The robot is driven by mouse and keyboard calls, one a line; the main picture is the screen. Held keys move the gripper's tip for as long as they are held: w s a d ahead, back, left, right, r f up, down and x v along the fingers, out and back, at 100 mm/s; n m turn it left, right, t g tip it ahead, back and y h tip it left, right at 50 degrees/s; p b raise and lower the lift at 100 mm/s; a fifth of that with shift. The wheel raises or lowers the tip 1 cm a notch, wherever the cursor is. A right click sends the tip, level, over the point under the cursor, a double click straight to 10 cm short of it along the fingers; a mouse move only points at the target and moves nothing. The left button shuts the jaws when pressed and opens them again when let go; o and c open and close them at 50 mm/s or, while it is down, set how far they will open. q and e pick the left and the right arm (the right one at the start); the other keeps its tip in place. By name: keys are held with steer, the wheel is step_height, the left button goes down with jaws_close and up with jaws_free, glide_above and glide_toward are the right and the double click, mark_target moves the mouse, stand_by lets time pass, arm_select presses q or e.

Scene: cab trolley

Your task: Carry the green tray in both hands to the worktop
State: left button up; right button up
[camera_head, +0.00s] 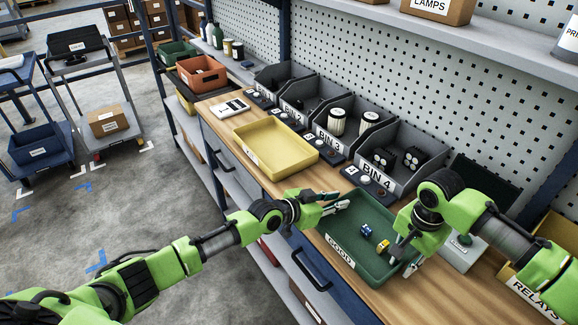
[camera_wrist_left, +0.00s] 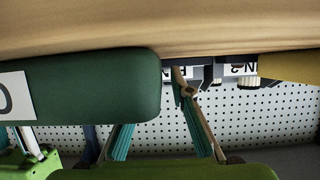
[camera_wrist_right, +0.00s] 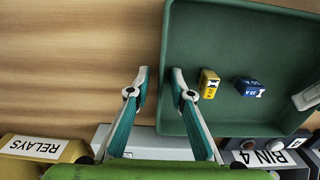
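The green tray (camera_head: 345,243), labelled GOOD, rests on the wooden worktop (camera_head: 372,300). It holds a small blue piece (camera_wrist_right: 249,87) and a small yellow piece (camera_wrist_right: 208,83). My left gripper (camera_head: 337,202) is open at the tray's left end; in the left wrist view one finger shows past the tray and the other's tip is hidden behind it. My right gripper (camera_wrist_right: 159,76) is open at the tray's right end. One finger is inside the tray and one outside, with the rim between them.
A yellow tray (camera_head: 262,135) lies farther left on the worktop. Grey bins (camera_head: 400,140) line the back below a pegboard. A yellow RELAYS bin (camera_head: 545,265) and a pale grey box (camera_head: 465,252) are to the right. Trolleys (camera_head: 98,85) stand on the floor at far left.

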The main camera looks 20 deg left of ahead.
arm_select(q)
steer(key=v, duration=1.1)
steer(key=shift+s+a, duration=0.25)
steer(key=shift+a, duration=0.05)
steer(key=shift+r, duration=0.1)
arm_select(e)
step_height(320, 180, up, 12)
